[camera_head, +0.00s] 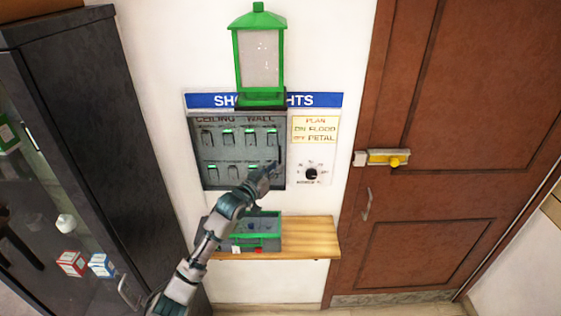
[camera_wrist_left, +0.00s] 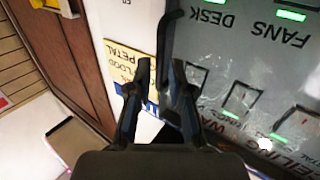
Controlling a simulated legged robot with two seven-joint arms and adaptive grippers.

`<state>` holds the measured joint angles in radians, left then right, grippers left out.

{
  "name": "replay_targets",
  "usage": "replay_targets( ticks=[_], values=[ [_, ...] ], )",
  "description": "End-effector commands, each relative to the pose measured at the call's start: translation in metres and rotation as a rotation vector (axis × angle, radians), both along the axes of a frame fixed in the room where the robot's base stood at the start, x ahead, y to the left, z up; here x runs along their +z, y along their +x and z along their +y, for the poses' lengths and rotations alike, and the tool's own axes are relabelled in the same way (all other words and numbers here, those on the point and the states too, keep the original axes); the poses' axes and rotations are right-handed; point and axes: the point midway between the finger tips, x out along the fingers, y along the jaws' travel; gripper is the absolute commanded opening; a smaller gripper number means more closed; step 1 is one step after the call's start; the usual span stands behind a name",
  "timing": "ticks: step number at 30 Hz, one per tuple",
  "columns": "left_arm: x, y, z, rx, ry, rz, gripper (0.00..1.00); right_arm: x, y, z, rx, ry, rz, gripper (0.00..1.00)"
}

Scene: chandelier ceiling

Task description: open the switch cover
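The switch cover (camera_head: 215,153) looks like a clear flat sheet over the grey switch panel on the wall, with rows of switches and green lights behind it. It also fills the right of the left wrist view (camera_wrist_left: 237,52), upside down. A dark upright handle or edge strip (camera_wrist_left: 168,42) runs along the cover's side near the yellow sign. The cover appears closed. My left gripper (camera_head: 272,168) is at the panel's lower right edge. In the wrist view its two fingers (camera_wrist_left: 157,88) stand apart, with the dark strip near the right-hand finger; contact is unclear. My right gripper is not seen.
A green lantern (camera_head: 259,58) hangs above the panel. A knob (camera_head: 312,173) and yellow sign (camera_head: 315,129) are to the right. A wooden shelf (camera_head: 310,238) with a green-rimmed box (camera_head: 262,241) is below. A dark cabinet (camera_head: 95,120) stands left, a brown door (camera_head: 450,120) right.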

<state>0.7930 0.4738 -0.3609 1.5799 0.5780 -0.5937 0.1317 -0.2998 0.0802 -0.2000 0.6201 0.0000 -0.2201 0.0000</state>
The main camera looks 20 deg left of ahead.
Motion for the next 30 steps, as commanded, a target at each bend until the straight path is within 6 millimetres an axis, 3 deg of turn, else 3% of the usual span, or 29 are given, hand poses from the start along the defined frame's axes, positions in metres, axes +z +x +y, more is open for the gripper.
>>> replay_targets(
  ticks=[6,18,21,30],
  values=[
    [0.001,0.028,-0.009,0.0,0.001,0.0,0.2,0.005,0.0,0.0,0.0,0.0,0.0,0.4],
    [0.0,0.035,-0.012,0.0,0.001,0.0,0.2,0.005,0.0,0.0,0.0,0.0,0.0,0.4],
    [0.0,0.035,-0.012,0.0,0.001,0.0,0.0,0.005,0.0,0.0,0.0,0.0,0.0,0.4],
    [-0.001,0.034,-0.01,0.0,0.001,0.001,0.0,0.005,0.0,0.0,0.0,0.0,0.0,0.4]
  ],
)
